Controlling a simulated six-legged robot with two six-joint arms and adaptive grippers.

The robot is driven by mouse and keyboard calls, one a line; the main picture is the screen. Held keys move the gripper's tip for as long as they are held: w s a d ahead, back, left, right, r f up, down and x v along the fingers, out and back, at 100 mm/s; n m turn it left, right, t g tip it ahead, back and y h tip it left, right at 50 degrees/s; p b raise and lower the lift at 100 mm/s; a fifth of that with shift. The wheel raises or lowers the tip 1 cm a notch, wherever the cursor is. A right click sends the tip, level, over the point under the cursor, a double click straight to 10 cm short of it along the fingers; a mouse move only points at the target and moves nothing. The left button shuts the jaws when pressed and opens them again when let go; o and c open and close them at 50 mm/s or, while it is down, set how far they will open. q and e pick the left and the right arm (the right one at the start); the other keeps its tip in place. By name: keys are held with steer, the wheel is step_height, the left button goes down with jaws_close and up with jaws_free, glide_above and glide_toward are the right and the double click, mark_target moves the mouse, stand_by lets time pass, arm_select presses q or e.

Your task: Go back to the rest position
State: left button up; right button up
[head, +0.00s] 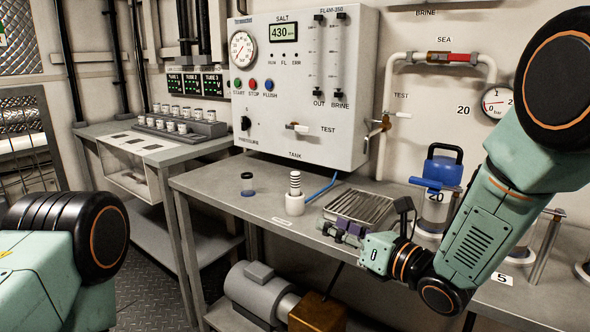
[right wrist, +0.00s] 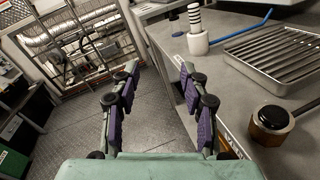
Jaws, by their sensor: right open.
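My right gripper (head: 343,229) is at the front edge of the grey bench (head: 225,185), beside the slatted metal tray. In the right wrist view its two purple-padded fingers (right wrist: 158,100) are spread apart with nothing between them, over the floor next to the bench edge. My left arm shows at the lower left of the head view, but its gripper is out of the picture.
A white cylinder with a ringed top (head: 295,195), a small dark-capped jar (head: 248,184) and a slatted tray (head: 358,207) stand on the bench. A blue-topped canister (head: 437,190) is behind my right arm. A white panel (head: 300,85) rises behind.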

steer(key=s+d+f+m+g+h, duration=0.2)
steer(key=s+d+f+m+h, duration=0.3)
steer(key=f+m, duration=0.75)
steer(key=s+d+f+m+g+h, duration=0.3)
steer(key=s+d+f+m, duration=0.35)
steer(key=m, duration=1.05)
steer(key=s+d+f+m+g+h, duration=0.1)
steer(key=s+f+m+g, duration=0.2)
steer(key=s, duration=0.7)
steer(key=s+d+f+m+g+h+p, duration=0.1)
steer(key=s+f+m, duration=0.3)
steer(key=s, duration=0.6)
steer(key=s+f+m+g+h, duration=0.1)
steer(key=s+f+m+g, duration=0.3)
steer(key=s, duration=0.6)
step_height(320, 180, down, 3)
steer(key=shift+s+d+r+g, duration=0.1)
steer(key=shift+s+d+g, duration=0.05)
steer(key=shift+d+g, duration=0.2)
steer(key=shift+d, duration=0.1)
